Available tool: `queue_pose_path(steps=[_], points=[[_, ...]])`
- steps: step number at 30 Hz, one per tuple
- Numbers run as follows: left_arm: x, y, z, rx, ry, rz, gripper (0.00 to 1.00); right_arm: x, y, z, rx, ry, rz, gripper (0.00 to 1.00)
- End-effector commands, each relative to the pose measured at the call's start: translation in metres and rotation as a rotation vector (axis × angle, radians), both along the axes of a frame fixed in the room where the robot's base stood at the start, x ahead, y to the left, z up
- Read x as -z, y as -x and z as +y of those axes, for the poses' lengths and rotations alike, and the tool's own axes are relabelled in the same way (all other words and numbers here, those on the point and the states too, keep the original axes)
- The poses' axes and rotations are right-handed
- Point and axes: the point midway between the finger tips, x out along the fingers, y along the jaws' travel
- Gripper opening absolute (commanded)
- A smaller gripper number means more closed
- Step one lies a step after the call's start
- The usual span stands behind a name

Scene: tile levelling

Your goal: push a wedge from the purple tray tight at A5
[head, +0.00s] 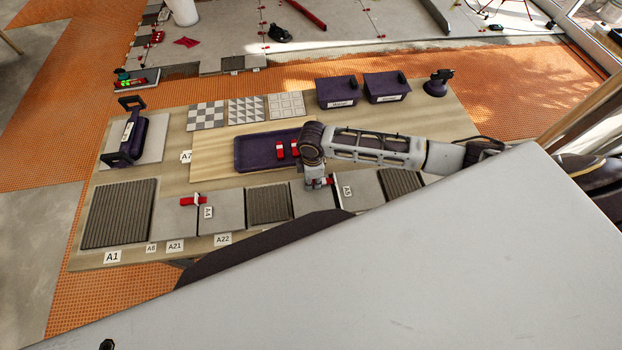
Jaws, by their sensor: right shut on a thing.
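The purple tray (250,153) lies on the wooden board, with red wedges (280,151) at its right end. My right gripper (319,185) points down at the tile row, beside the A5 label (347,191). It is shut on a red wedge (329,181), of which only a small part shows; whether it touches the tiles there I cannot tell. Another red wedge (189,201) sits at the joint by the A4 label (208,212). My right forearm hides part of the tray's right side. My left gripper is not in view.
Ribbed dark tiles (119,213) and plain grey tiles (221,210) form the row. Two purple boxes (338,91) (384,87), patterned tiles (247,109) and a suction cup (437,83) stand behind the tray. A purple-handled tool (127,138) is at the left.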

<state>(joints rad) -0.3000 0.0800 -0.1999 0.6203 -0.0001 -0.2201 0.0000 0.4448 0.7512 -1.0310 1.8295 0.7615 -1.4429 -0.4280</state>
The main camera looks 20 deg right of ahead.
Motion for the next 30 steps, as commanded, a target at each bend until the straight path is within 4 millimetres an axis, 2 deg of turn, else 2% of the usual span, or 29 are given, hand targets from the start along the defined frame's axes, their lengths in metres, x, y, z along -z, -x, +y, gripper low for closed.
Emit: queue_pose_path(steps=[30], points=[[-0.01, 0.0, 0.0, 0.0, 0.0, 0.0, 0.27, 0.0, 0.003, -0.014, -0.001, 0.0, 0.0, 0.08]])
